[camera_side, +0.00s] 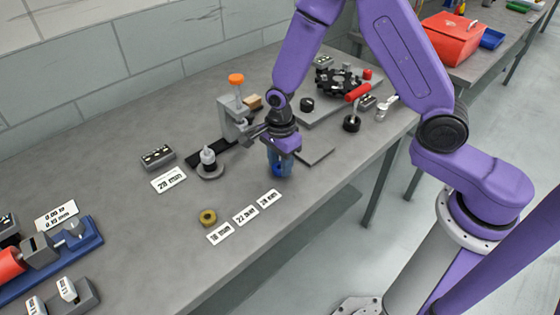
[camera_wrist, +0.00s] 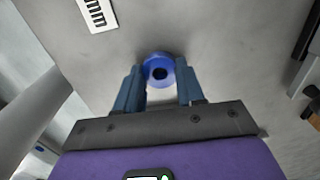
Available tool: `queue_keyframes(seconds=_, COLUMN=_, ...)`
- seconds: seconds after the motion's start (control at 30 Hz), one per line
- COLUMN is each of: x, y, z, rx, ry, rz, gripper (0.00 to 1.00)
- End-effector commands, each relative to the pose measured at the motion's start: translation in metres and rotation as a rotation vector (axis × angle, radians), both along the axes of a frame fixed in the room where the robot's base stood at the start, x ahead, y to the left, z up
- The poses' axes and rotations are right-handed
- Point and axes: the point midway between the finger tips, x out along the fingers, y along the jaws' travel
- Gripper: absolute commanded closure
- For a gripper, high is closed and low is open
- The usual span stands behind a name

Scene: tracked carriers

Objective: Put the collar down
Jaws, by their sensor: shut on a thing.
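The blue collar (camera_wrist: 158,60) is a short ring with a dark hole, seen from above in the wrist view. My gripper (camera_wrist: 160,82) is shut on it, one dark blue finger on each side. In the side view my gripper (camera_side: 280,167) points down at the bench, behind the printed size cards. The collar is mostly hidden between the fingers there, and I cannot tell whether it touches the bench. A brass-coloured collar (camera_side: 208,217) lies on the bench by the 18 mm card (camera_side: 220,233).
A 22 mm card (camera_side: 245,215) and another size card (camera_side: 269,199) lie along the front edge. Left of my gripper stand a grey post fixture with an orange knob (camera_side: 236,79) and a round base with a peg (camera_side: 209,168). A gear fixture (camera_side: 338,82) is behind.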

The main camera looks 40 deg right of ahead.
Motion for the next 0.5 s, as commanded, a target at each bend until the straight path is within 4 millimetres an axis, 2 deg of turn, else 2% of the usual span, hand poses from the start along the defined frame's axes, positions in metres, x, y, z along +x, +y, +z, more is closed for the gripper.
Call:
queue_keyframes(seconds=0.27, x=0.0000, y=-0.0001, z=-0.0023, rx=0.000, ry=0.001, rz=0.000, gripper=0.98)
queue_keyframes(seconds=0.3, x=0.0001, y=-0.0001, z=-0.0026, rx=0.000, ry=0.001, rz=0.000, gripper=0.55)
queue_keyframes(seconds=0.37, x=0.0001, y=-0.0001, z=-0.0023, rx=0.000, ry=0.000, rz=0.000, gripper=0.36)
queue_keyframes(seconds=0.5, x=0.0001, y=-0.0001, z=-0.0022, rx=0.000, ry=0.000, rz=0.000, gripper=0.36)
